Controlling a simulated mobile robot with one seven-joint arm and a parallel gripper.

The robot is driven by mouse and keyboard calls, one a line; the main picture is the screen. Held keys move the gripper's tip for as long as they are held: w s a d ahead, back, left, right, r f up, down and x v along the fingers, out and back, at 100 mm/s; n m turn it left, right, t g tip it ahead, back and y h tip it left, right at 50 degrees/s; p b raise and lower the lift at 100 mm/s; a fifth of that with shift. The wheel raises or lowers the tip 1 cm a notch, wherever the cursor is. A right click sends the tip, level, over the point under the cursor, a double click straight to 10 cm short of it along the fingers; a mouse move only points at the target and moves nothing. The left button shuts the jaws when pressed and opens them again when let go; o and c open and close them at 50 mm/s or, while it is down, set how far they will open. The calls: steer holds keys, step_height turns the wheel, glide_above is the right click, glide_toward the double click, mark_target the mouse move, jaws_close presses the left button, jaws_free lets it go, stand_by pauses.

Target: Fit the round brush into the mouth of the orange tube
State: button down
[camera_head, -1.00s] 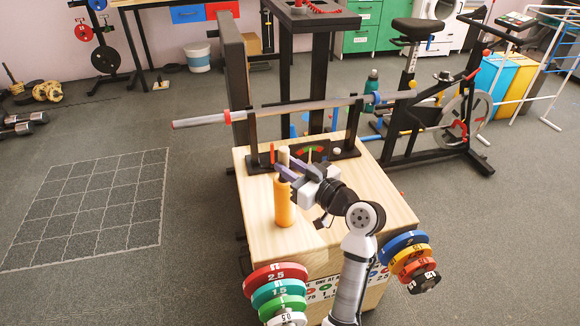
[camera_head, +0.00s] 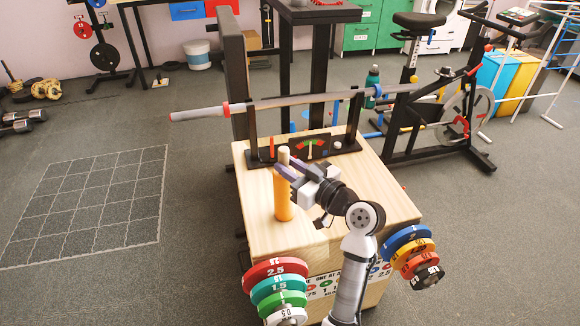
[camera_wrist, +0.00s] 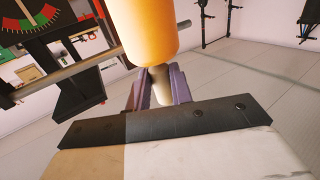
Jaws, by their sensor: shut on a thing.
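The orange tube (camera_head: 283,200) stands upright on the wooden box top. My gripper (camera_head: 284,169) is at the tube's mouth, its purple fingers shut on the pale round brush (camera_head: 284,153). The brush is roughly upright and in line above the tube in the head view. In the wrist view, which looks inverted, the brush (camera_wrist: 161,90) sits between the fingers (camera_wrist: 161,92), directly against or just inside the tube's mouth end (camera_wrist: 150,45). The brush's far end is hidden, so I cannot tell how deep it sits.
Coloured weight plates hang at the box's front left (camera_head: 275,290) and right (camera_head: 407,250). The box top (camera_head: 370,190) is bare right of my arm.

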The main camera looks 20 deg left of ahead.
steer(key=shift+f, duration=0.35)
steer(key=c, duration=1.2)
jaws_free()
steer(key=shift+r, duration=0.15)
steer(key=shift+o, duration=0.2)
steer(key=shift+d, duration=0.1)
steer(key=b+v, duration=0.1)
steer(key=v, duration=0.6)
steer(key=shift+s+d, duration=0.1)
